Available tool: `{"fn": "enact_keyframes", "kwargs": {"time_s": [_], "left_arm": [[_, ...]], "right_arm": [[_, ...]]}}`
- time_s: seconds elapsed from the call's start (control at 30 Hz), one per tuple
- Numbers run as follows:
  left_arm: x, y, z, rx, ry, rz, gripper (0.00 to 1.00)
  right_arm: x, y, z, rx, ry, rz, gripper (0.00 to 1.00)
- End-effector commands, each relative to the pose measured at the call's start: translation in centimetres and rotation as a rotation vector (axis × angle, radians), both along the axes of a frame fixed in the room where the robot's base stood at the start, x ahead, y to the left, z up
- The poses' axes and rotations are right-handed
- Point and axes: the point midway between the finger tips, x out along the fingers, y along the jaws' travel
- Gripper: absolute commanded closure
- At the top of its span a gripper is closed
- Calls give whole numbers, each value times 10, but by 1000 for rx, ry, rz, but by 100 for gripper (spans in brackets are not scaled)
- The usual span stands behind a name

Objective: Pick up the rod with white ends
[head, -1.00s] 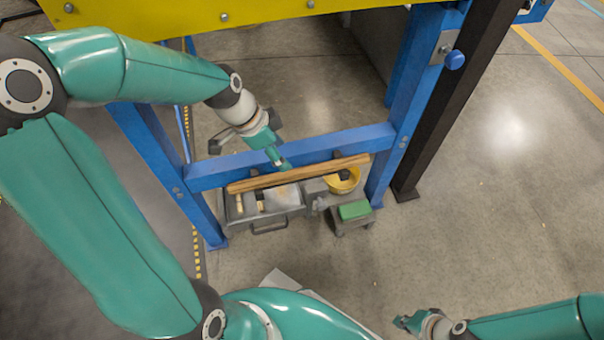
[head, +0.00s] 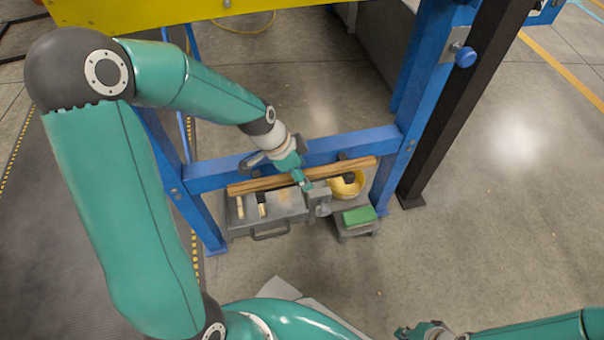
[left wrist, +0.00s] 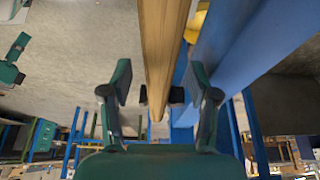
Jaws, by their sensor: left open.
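A long pale wooden rod (head: 262,183) lies along the near side of the blue crossbar, above a grey tray. I cannot make out white on its ends. My left gripper (head: 304,184) is over the middle of the rod, with its arm reaching in from the left. In the left wrist view the left gripper (left wrist: 160,92) is open, with the wooden rod (left wrist: 161,40) running lengthwise between its fingers; contact cannot be told. My right gripper (head: 420,330) is low at the bottom edge, away from the rod; its fingers are too small to read.
The blue crossbar (head: 225,173) runs close behind the rod. Below are a grey tray (head: 285,213) with small pale-ended pieces, a yellow bowl (head: 345,188) and a green block (head: 359,215) on a grey stand. The floor on the right is clear.

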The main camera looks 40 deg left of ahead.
Motion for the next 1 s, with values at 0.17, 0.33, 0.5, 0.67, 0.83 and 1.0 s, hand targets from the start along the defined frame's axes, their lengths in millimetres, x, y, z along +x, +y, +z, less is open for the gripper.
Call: {"fn": "enact_keyframes", "kwargs": {"time_s": [0.17,0.33,0.5,0.67,0.83,1.0], "left_arm": [[0,0,0,0,0,-1,56],[0,0,1,0,0,-1,85],[0,0,1,0,0,-1,100],[0,0,1,0,0,-1,100],[1,0,10,1,-2,-1,100],[1,0,39,1,-5,-2,100]], "right_arm": [[0,0,0,0,0,0,100],[0,0,0,0,0,0,100],[0,0,0,0,0,0,100],[0,0,0,0,0,0,100],[0,0,6,0,0,0,100],[0,0,20,0,0,0,100]]}}
